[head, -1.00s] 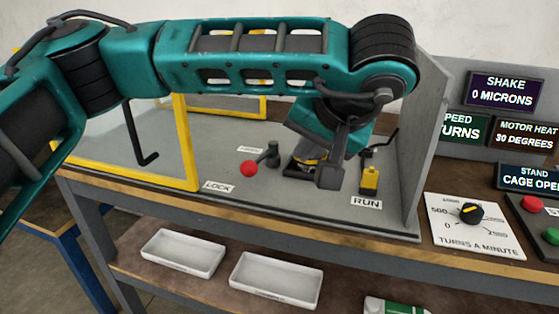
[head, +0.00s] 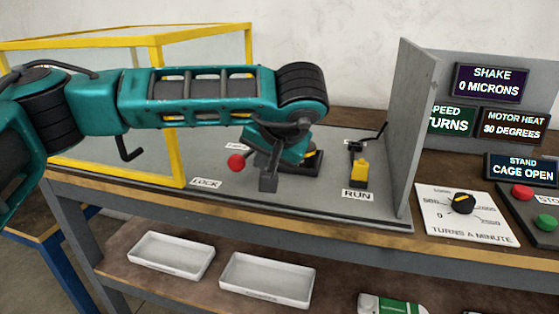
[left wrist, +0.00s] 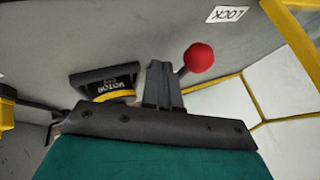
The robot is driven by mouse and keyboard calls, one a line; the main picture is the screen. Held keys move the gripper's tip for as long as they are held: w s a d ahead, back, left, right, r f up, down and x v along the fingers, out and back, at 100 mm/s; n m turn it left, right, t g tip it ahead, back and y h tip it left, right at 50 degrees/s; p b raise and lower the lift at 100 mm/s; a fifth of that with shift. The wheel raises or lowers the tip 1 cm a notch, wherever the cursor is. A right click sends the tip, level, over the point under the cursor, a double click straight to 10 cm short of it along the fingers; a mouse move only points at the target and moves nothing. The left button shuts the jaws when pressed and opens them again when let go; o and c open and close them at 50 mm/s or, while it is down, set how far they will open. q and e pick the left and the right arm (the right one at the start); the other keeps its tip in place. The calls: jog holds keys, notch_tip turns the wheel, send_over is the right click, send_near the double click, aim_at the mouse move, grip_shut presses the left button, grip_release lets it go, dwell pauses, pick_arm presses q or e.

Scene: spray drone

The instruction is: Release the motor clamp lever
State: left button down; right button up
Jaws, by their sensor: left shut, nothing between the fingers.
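The clamp lever's red ball knob (head: 235,162) is above the grey stand plate, near the LOCK label (head: 206,183); the arm hides the rest of the lever in the head view. The knob also shows in the left wrist view (left wrist: 199,58), right of my fingers. The motor (head: 313,158), black with a yellow band, sits right of my gripper and is partly hidden; its lettering shows in the left wrist view (left wrist: 115,88). My left gripper (head: 268,183) is shut and empty, pointing down between knob and motor. Whether it touches the lever, I cannot tell. My right gripper is not in view.
A yellow-framed cage (head: 175,125) stands at left and a grey upright panel (head: 412,120) at right. A yellow-and-black part (head: 360,172) stands behind the RUN label (head: 357,195). A sign (head: 520,168) reads CAGE OPEN. White trays (head: 268,280) lie on the lower shelf.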

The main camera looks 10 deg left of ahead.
pick_arm(q)
jog(key=shift+w+a+r, duration=0.15)
jog(key=shift+a+r, duration=0.05)
jog(key=shift+a, duration=0.5)
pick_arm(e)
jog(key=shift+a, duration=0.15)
